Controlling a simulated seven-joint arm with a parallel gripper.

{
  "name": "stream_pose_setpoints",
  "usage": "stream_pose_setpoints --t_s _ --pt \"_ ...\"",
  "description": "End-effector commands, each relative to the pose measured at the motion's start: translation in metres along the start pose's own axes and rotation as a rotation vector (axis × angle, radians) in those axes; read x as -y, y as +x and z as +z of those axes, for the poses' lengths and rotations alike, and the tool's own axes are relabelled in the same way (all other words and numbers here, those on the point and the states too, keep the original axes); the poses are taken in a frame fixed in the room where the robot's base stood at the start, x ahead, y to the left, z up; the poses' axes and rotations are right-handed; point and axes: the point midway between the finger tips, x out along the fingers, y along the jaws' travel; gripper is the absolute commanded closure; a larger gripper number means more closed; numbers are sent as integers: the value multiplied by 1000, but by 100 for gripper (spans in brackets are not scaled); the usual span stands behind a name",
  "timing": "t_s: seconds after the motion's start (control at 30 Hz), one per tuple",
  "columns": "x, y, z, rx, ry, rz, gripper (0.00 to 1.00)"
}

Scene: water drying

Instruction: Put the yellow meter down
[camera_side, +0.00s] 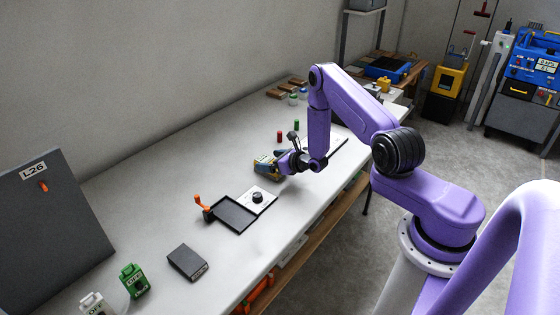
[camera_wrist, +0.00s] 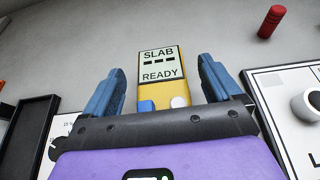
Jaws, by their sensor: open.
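The yellow meter (camera_wrist: 162,92) shows between my fingers in the wrist view, with a display reading "SLAB --- READY", a blue button and a pale knob below it. In the side view the meter (camera_side: 263,168) appears to rest on the grey bench, partly hidden by my gripper (camera_side: 285,160). My gripper (camera_wrist: 162,68) is open, with a blue fingertip on each side of the meter. Gaps show between the fingertips and the meter's display in the wrist view. The meter's lower end is hidden behind the gripper body.
A black tray (camera_side: 233,216) and a white panel with a black knob (camera_side: 257,198) lie nearby, with an orange lever (camera_side: 203,208) beside the tray. Red (camera_side: 280,136) and green (camera_side: 296,125) cylinders stand behind. A dark box (camera_side: 187,262) lies nearer the camera.

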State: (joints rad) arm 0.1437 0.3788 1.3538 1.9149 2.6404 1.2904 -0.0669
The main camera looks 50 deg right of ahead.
Motion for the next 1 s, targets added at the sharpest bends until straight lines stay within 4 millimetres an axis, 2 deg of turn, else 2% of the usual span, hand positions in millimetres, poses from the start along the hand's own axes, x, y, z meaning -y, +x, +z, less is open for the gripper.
stream_pose_setpoints --t_s 0.1,0.17,0.7,0.87,1.0 --pt "0 -4 10 1 0 0 9" --pt "1 -12 8 -2 2 -2 9" --pt "1 -104 9 -1 4 -3 9" --pt "0 -119 8 -2 2 -1 9" --pt "-6 -121 15 11 -13 32 9"
